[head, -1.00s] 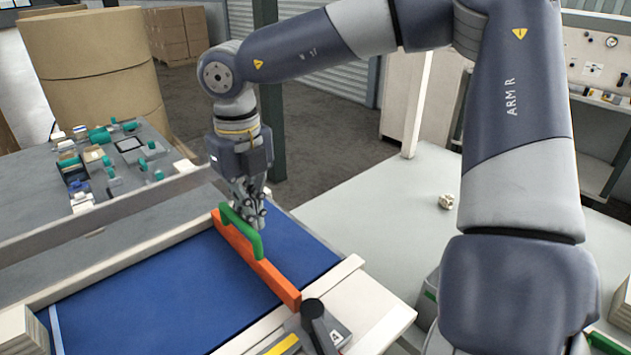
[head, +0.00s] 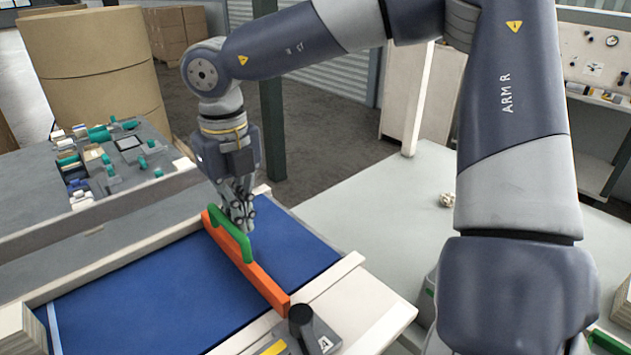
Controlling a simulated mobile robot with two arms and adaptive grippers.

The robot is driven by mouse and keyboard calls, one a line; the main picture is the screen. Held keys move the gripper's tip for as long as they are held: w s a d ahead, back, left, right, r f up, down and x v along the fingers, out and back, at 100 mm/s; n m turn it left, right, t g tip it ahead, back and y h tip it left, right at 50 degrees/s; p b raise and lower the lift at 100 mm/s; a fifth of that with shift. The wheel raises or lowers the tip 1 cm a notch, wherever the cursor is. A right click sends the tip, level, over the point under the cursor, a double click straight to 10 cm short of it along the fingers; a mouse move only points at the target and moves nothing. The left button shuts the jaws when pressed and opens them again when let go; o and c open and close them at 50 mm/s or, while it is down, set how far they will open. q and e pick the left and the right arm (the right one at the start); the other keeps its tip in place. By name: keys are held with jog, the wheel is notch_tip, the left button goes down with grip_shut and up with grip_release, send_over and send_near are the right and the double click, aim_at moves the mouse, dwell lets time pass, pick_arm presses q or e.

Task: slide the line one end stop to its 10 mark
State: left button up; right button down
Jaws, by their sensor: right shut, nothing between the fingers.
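The end stop is an orange bar (head: 262,279) with a green handle (head: 229,234) on top. It lies across the blue belt (head: 165,290) in the head view, between the two pale side rails. My right gripper (head: 241,228) points down just behind and to the right of the green handle. Its fingers are shut with nothing between them; I cannot tell whether they touch the bar. A grey block marked A with a dark knob (head: 302,322) stands at the bar's near end. No 10 mark is readable. My left gripper is not in view.
A pale near rail (head: 345,268) edges the belt. A grey table (head: 30,185) with teal-handled parts stands at the left, before a large brown roll (head: 95,70). A pale tabletop (head: 385,215) at the right holds a small crumpled item (head: 447,200).

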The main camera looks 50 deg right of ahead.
jog(key=shift+a, duration=0.35)
jog(key=shift+d, duration=0.2)
jog(key=shift+d, duration=0.85)
notch_tip(320, 180, up, 9)
jog(key=p, duration=0.5)
jog(key=shift+s, duration=0.1)
dwell(0.5)
